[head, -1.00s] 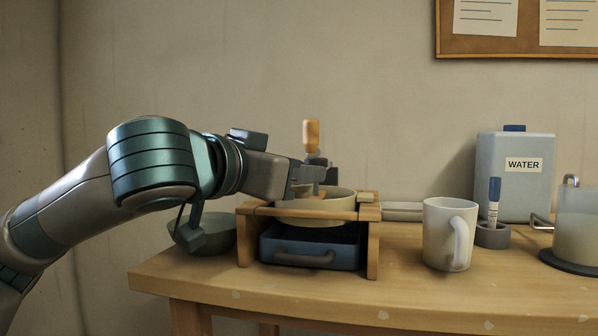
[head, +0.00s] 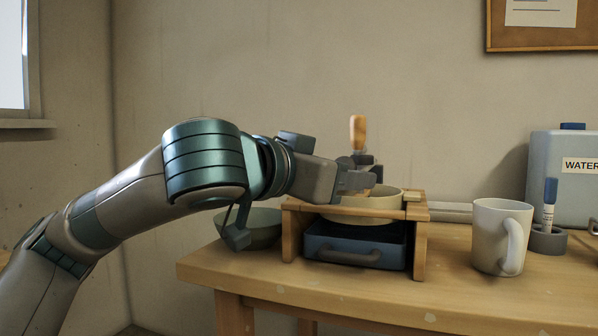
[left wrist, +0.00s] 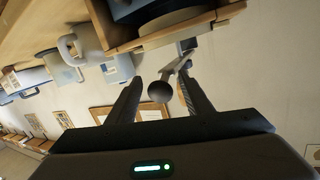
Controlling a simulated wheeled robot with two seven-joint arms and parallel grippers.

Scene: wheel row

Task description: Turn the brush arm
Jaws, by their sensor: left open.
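A small wooden stand (head: 421,240) on the table carries a pale round basin (head: 362,213). An upright orange wooden handle (head: 358,131) rises above the basin from a dark grey mount. My left gripper (head: 362,182) reaches in from the left, just over the basin and in front of the mount. In the left wrist view its open fingers (left wrist: 160,100) stand on either side of a dark round knob (left wrist: 159,91), with a thin grey bar (left wrist: 181,64) behind it. I cannot tell whether the fingers touch it. The brush arm is largely hidden in the head view. My right gripper is out of view.
A blue drawer (head: 356,245) sits inside the stand. A dark green bowl (head: 262,226) is left of it, under my arm. To the right are a white mug (head: 499,237), a marker in a grey holder (head: 547,241) and a water container (head: 560,150). The table's front strip is clear.

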